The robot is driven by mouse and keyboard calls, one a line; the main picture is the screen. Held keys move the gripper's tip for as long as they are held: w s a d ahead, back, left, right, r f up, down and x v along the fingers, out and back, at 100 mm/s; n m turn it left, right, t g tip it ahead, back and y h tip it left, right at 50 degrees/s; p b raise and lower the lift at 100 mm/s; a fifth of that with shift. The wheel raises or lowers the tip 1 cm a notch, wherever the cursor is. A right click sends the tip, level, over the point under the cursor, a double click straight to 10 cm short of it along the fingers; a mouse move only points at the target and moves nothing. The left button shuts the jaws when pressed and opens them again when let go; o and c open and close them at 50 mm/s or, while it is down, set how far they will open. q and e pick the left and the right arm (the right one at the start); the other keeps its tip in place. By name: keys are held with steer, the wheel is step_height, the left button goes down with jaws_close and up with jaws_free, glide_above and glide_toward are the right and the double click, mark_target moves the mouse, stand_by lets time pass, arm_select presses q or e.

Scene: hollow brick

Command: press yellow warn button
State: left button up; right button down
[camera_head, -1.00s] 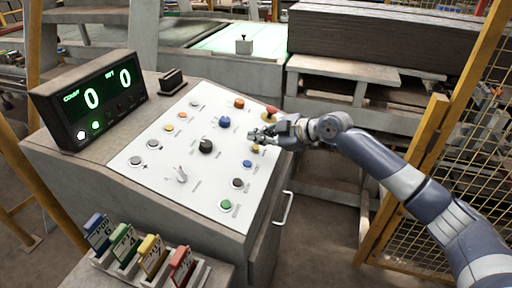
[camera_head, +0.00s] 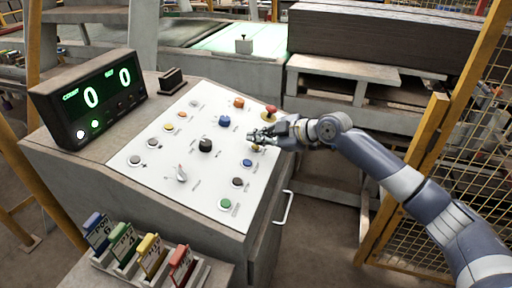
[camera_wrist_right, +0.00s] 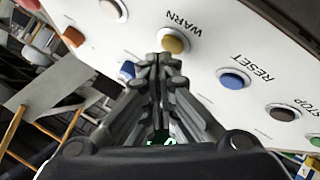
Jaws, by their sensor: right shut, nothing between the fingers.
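The yellow warn button (camera_wrist_right: 173,41) sits in a pale round collar beside the printed word WARN on the white panel. In the head view the warn button (camera_head: 256,149) shows only in part, at the lower edge of my right gripper (camera_head: 251,136). In the wrist view my right gripper (camera_wrist_right: 160,60) is shut and empty. Its fingertips appear just below the button in the picture and overlap the lower part of its collar. I cannot tell whether they touch it. My left gripper is not in view.
The blue reset button (camera_wrist_right: 233,78) and the dark stop button (camera_wrist_right: 283,112) lie beside the warn button. A red mushroom button (camera_head: 271,111) is just behind my right gripper. A counter display (camera_head: 90,97) stands at the panel's left. A yellow mesh fence (camera_head: 460,130) is on the right.

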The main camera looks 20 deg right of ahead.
steer(key=shift+a+f+b, duration=0.1)
steer(key=shift+f+b, duration=0.2)
steer(key=shift+f, duration=0.2)
stand_by(0.7)
steer(key=shift+r, duration=0.1)
steer(key=shift+r+p, duration=0.5)
steer(key=shift+r, duration=0.2)
steer(key=shift+d, duration=0.2)
steer(key=r+p, duration=0.2)
steer(key=r, duration=0.1)
steer(key=s+d+r+p, duration=0.1)
steer(key=shift+r, duration=0.4)
steer(key=shift+d, duration=0.1)
stand_by(0.5)
